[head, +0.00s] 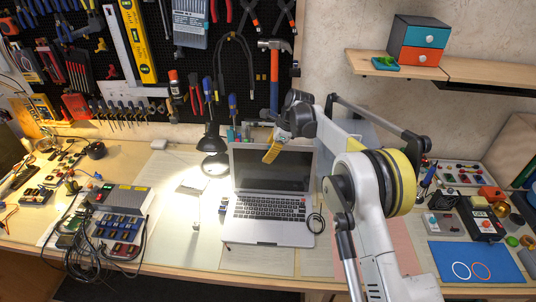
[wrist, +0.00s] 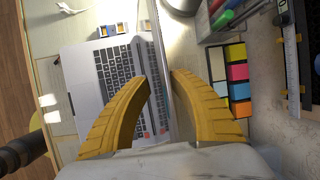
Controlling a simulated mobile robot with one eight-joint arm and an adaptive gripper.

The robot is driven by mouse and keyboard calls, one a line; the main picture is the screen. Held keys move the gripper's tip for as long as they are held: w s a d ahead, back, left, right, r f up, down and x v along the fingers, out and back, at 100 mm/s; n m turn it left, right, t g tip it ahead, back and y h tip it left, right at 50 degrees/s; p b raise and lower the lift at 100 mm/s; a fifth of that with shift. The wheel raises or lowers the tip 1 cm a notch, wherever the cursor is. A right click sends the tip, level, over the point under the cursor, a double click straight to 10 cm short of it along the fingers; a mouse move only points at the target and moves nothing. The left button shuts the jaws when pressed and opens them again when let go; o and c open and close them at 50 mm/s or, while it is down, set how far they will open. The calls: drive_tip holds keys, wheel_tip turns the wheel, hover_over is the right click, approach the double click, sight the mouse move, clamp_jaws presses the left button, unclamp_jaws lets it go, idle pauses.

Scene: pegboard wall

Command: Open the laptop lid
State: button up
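The silver laptop (head: 265,222) sits on the workbench with its lid (head: 285,168) raised, dark screen facing the front and keyboard exposed. I cannot tell whether either finger touches the lid. The keyboard (wrist: 113,70) shows beyond the left finger. My arm covers some of the area right of the laptop.
A black desk lamp (head: 212,145) stands close left of the laptop. A coiled black cable (head: 316,223) lies at its right. Electronics (head: 120,215) crowd the left bench; a blue mat (head: 472,262) lies at right. The pegboard (head: 150,60) with tools is behind.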

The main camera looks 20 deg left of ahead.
sight(281, 167)
drive_tip(key=shift+r, duration=0.15)
drive_tip(key=v, duration=1.1)
drive_tip(key=shift+d+r, duration=0.2)
drive_tip(key=shift+r, duration=0.15)
drive_tip(key=s+d+r+n+t+h+b, duration=0.1)
drive_tip(key=s+d+r+n, duration=0.1)
drive_tip(key=s+d+r, duration=0.45)
drive_tip(key=s+d+r+n+t, duration=0.2)
drive_tip(key=s+d+r+n, duration=0.1)
drive_tip(key=d, duration=0.7)
drive_tip(key=s+d+r+n+t+h+b, duration=0.1)
drive_tip(key=s+d+r+n, duration=0.1)
drive_tip(key=s+d+r, duration=0.45)
drive_tip(key=s+d+f+n+t+h, duration=0.1)
drive_tip(key=s+d+f+n, duration=0.3)
drive_tip(key=s+d+f, duration=0.2)
drive_tip(key=s+d+f+n+t+h+b, duration=0.1)
drive_tip(key=s+d+f+n+t, duration=0.1)
drive_tip(key=s+d+f, duration=0.4)
drive_tip(key=s+d+n, duration=0.1)
drive_tip(key=s+d, duration=0.1)
drive_tip(key=s, duration=0.2)
drive_tip(key=s+d, duration=0.2)
drive_tip(key=s, duration=0.2)
drive_tip(key=shift+s+d+f+n+h, duration=0.25)
drive_tip(key=shift+s+n+h, duration=0.05)
drive_tip(key=shift+s+n, duration=0.1)
